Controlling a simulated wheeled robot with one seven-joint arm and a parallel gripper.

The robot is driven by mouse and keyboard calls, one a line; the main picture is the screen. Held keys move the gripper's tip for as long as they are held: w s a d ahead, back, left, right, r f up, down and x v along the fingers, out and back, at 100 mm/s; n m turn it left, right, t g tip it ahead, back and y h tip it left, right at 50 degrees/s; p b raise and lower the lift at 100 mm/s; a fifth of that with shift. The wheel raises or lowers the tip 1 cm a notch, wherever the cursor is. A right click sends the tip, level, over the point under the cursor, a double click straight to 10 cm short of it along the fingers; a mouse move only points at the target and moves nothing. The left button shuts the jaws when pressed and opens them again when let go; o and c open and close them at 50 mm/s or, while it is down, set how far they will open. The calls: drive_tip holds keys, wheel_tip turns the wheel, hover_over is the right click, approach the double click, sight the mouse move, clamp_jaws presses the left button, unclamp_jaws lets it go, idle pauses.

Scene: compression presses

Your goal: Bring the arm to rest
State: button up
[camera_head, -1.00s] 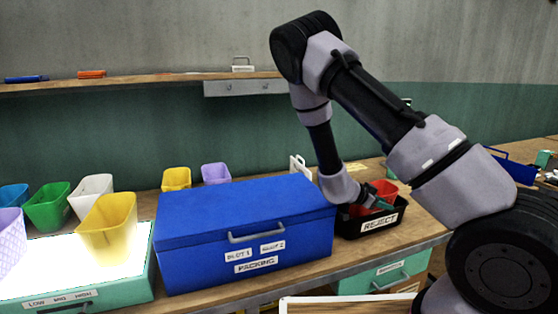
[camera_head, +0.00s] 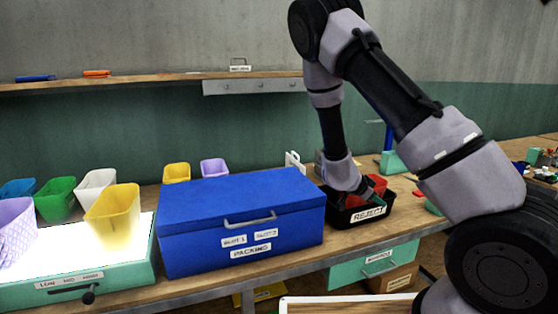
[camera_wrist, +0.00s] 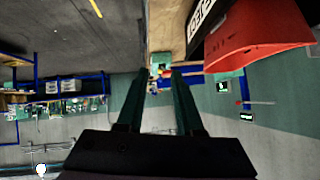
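My arm reaches over the bench, bent at the elbow, with its wrist pointing down at the black REJECT tray (camera_head: 367,218). My gripper (camera_wrist: 157,78) shows two dark green fingers with a clear gap between them and nothing held. In the head view the fingers are mostly hidden at the tray. A red bin (camera_head: 377,184) stands in the tray; in the wrist view the red bin (camera_wrist: 258,42) is to the right of my fingers, apart from them.
A closed blue PACKING box (camera_head: 240,215) stands just left of the tray. A yellow bin (camera_head: 113,212) sits on a glowing light table (camera_head: 125,262), with several coloured bins around it. A shelf (camera_head: 150,80) runs along the back wall. Small items lie at the bench's far right.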

drive_tip(key=s+a+r+n+t+y, duration=0.15)
drive_tip(key=a+r+y, duration=0.25)
drive_tip(key=r, duration=0.4)
drive_tip(key=s+a+r+n+y, duration=0.1)
drive_tip(key=a+r+n+y, duration=0.2)
drive_tip(key=r, duration=0.5)
drive_tip(key=s+a+r+t+y, duration=0.1)
drive_tip(key=a+r+y, duration=0.35)
drive_tip(key=r, duration=0.35)
drive_tip(key=s+d+r+n, duration=0.2)
drive_tip(key=s+r, duration=0.3)
drive_tip(key=s, duration=0.6)
drive_tip(key=s+d+r+n, duration=0.2)
drive_tip(key=s+r+n, duration=0.2)
drive_tip(key=s, duration=0.7)
drive_tip(key=shift+r+g, duration=0.45)
drive_tip(key=shift+r, duration=0.45)
drive_tip(key=shift+a, duration=0.1)
